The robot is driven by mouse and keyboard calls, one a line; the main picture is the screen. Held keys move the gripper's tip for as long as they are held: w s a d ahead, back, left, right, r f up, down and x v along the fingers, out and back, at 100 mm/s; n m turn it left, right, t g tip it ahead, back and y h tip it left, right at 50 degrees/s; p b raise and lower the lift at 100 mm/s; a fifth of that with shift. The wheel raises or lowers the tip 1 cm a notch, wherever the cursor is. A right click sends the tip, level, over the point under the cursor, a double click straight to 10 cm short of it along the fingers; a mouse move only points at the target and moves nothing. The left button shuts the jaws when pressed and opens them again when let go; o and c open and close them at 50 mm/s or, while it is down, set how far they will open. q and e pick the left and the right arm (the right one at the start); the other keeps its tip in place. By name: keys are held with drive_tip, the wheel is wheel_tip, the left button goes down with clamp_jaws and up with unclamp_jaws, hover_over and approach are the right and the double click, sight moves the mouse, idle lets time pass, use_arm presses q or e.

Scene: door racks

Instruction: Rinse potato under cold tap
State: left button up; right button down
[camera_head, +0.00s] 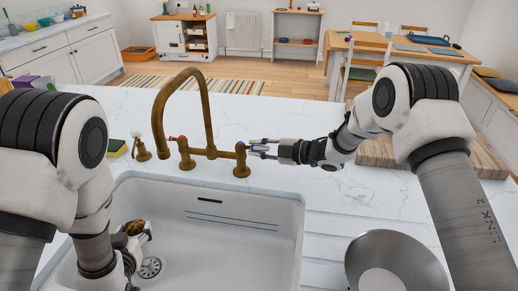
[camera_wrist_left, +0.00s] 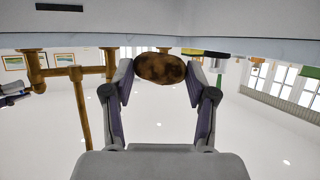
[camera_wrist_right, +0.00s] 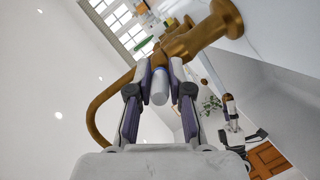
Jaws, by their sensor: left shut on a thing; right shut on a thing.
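The brown potato (camera_head: 135,228) is low in the white sink's left part, partly hidden by my left arm. My left gripper (camera_head: 140,236) is shut on it; the left wrist view shows the potato (camera_wrist_left: 160,69) between both fingertips. The brass tap (camera_head: 209,110) stands behind the sink, its curved spout arching to the left. Its blue-marked cold handle (camera_wrist_right: 159,88) is pale and stubby. My right gripper (camera_head: 256,149) is shut on that handle, at the tap's right end. No water stream shows from the spout.
The sink (camera_head: 235,245) is otherwise empty, with a drain (camera_head: 151,267) beside my left gripper. A yellow-green sponge (camera_head: 116,148) lies left of the tap. A round metal dish (camera_head: 395,262) is on the right drainer, and a wooden board (camera_head: 380,152) lies behind it.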

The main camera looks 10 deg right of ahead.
drive_tip(key=shift+s+a+f+m+t+h+b, duration=0.1)
drive_tip(key=shift+s+a+m+t+h+b, duration=0.05)
drive_tip(key=shift+m+t+h+b, duration=0.3)
drive_tip(key=shift+s+a+f+m+t+h+b, duration=0.15)
drive_tip(key=shift+m+t+h+b, duration=0.15)
drive_tip(key=shift+b, duration=0.25)
drive_tip(key=shift+s+r+m+t+h+b, duration=0.2)
drive_tip(key=shift+m+t+h+b, duration=0.25)
drive_tip(key=shift+t, duration=0.1)
drive_tip(key=shift+r, duration=0.1)
drive_tip(key=c, duration=1.1)
unclamp_jaws()
drive_tip(key=v, duration=1.2)
drive_tip(key=shift+a, duration=0.1)
